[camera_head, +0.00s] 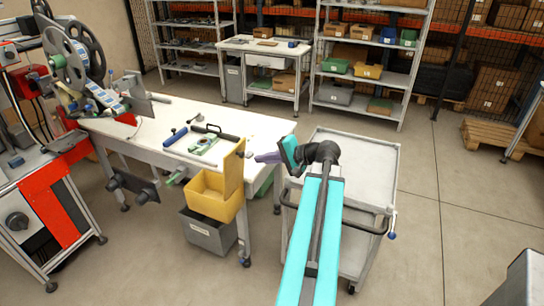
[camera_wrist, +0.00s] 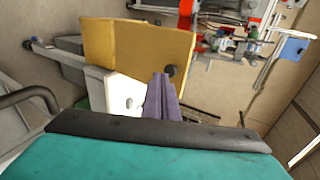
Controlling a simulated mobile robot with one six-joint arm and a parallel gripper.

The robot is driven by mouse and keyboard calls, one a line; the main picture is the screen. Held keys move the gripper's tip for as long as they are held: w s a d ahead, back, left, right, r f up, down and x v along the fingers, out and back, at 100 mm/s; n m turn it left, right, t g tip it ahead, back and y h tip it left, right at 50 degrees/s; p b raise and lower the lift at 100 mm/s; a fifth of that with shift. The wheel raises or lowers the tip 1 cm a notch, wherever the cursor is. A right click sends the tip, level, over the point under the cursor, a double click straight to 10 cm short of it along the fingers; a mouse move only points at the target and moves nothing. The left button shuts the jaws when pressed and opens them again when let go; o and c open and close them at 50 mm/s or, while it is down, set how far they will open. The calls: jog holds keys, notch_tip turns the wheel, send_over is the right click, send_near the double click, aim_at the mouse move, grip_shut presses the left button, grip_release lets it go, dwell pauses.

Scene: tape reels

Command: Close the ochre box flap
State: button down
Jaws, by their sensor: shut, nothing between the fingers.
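The ochre box (camera_head: 206,204) hangs at the front edge of the white workbench, with its top open. Its ochre flap (camera_head: 234,168) stands upright on the box's right side. In the wrist view the flap (camera_wrist: 125,42) shows as a large ochre panel with a dark round knob near its lower right corner. My gripper (camera_head: 258,158) is just right of the flap, with its purple fingers pointing at it. In the wrist view the fingers (camera_wrist: 162,82) are together and empty, their tips by the knob. I cannot tell whether they touch the flap.
The white workbench (camera_head: 262,125) carries tools and a green fixture. A grey bin (camera_head: 207,236) sits below the ochre box. A grey cart (camera_head: 365,160) stands under my arm on the right. Open floor lies farther right.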

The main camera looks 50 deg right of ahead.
aim_at(244, 154)
jog(key=shift+w+a+r+p, duration=0.15)
jog(key=shift+w+p, duration=0.1)
jog(key=shift+w, duration=0.5)
jog(key=shift+w+a+f+p, duration=0.1)
jog(key=shift+w+p, duration=0.1)
jog(key=shift+w, duration=0.6)
jog(key=shift+w+a+r+p, duration=0.15)
jog(key=shift+w+p, duration=0.1)
jog(key=shift+w, duration=0.5)
jog(key=shift+f, duration=0.1)
jog(key=shift+d+r, duration=0.1)
jog(key=shift+r, duration=0.1)
